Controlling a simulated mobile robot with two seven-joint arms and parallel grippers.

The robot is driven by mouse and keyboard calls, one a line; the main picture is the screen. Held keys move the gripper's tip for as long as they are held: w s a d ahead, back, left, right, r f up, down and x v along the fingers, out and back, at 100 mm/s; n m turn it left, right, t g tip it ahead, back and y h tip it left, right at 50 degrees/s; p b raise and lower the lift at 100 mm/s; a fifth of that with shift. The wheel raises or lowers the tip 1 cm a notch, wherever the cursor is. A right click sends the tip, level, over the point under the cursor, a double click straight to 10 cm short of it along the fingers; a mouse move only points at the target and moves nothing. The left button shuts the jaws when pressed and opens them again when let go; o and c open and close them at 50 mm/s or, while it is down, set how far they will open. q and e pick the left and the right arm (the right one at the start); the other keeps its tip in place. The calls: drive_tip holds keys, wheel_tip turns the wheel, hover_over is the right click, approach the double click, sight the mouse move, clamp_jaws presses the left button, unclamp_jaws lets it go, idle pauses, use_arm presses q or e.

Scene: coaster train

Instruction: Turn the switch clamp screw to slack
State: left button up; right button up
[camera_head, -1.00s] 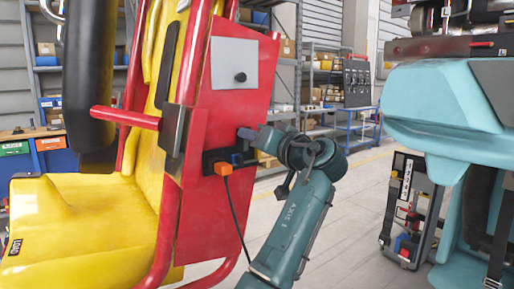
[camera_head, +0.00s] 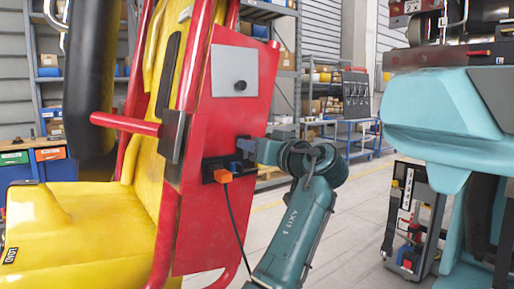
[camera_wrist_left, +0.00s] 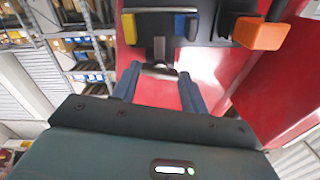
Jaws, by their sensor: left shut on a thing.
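A black switch box (camera_head: 208,165) sits on the red side panel of the yellow seat in the head view. An orange block (camera_head: 222,176) is at its lower edge, with a black cable hanging down. In the left wrist view, the box (camera_wrist_left: 212,10) carries a yellow piece, a blue piece and the orange block (camera_wrist_left: 262,34). A dark stem with a crossbar, seemingly the switch clamp screw (camera_wrist_left: 159,48), projects from it. My left gripper (camera_wrist_left: 159,76) is shut on its crossbar; it also shows in the head view (camera_head: 246,146) beside the box. My right gripper is out of view.
The red tube frame (camera_head: 175,140) and yellow seat (camera_head: 80,220) stand left. A teal machine (camera_head: 450,110) stands right, with open floor between. Shelves are behind.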

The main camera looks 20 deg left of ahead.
use_arm(q)
drive_tip(key=o, duration=1)
drive_tip(key=v, duration=1.3)
drive_tip(key=shift+s, duration=0.15)
